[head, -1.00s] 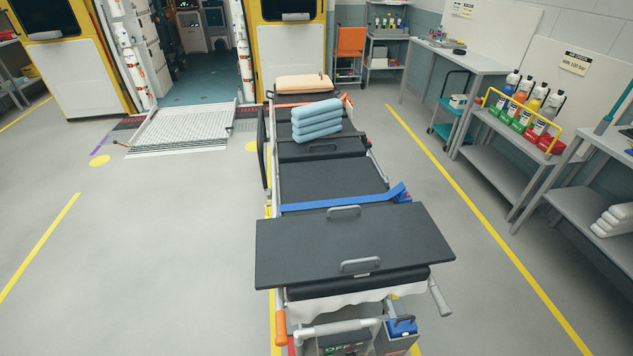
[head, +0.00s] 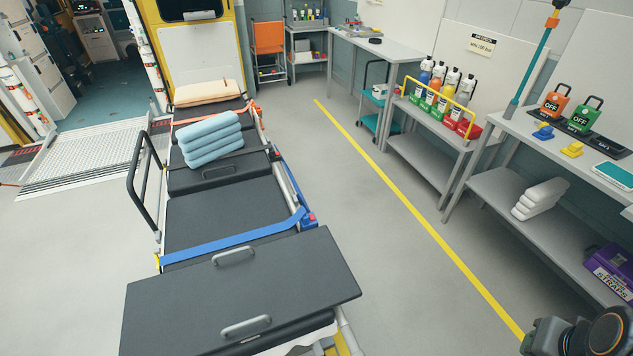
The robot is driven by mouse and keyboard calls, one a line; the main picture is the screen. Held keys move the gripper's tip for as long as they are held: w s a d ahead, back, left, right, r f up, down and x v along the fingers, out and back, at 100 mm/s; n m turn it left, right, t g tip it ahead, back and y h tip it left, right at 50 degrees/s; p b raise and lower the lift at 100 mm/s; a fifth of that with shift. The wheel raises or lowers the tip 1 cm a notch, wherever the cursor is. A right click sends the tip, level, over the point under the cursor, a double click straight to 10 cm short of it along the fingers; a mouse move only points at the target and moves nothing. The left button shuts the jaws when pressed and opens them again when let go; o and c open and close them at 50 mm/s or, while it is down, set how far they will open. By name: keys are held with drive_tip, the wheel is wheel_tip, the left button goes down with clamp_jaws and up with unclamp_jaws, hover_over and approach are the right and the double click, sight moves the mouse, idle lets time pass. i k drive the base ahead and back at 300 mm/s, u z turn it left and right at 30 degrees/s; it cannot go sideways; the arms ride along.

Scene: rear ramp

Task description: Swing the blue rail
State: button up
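The stretcher (head: 225,205) stands at left centre with a dark padded top. A thin blue rail (head: 291,185) seems to lie low along its right side, partly hidden by the stretcher's edge and the strap end. A black rail (head: 144,190) stands raised on the left side. A blue strap (head: 235,240) crosses the pad and ends near a red piece at the right edge. A dark part of my arm shows at the bottom right corner, well apart from the stretcher. My gripper's fingers are not in view.
A dark board (head: 240,295) with two handles lies across the near end. Folded blue towels (head: 210,140) and a tan pillow (head: 207,92) lie farther up. Benches (head: 430,140) with bottles line the right wall. Floor (head: 390,270) between stretcher and benches is clear. A ramp (head: 85,155) is at left.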

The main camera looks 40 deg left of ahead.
sight(295, 187)
drive_tip(key=i, duration=2.35)
drive_tip(key=u, duration=3)
drive_tip(key=i, duration=1.65)
drive_tip(key=z, duration=0.35)
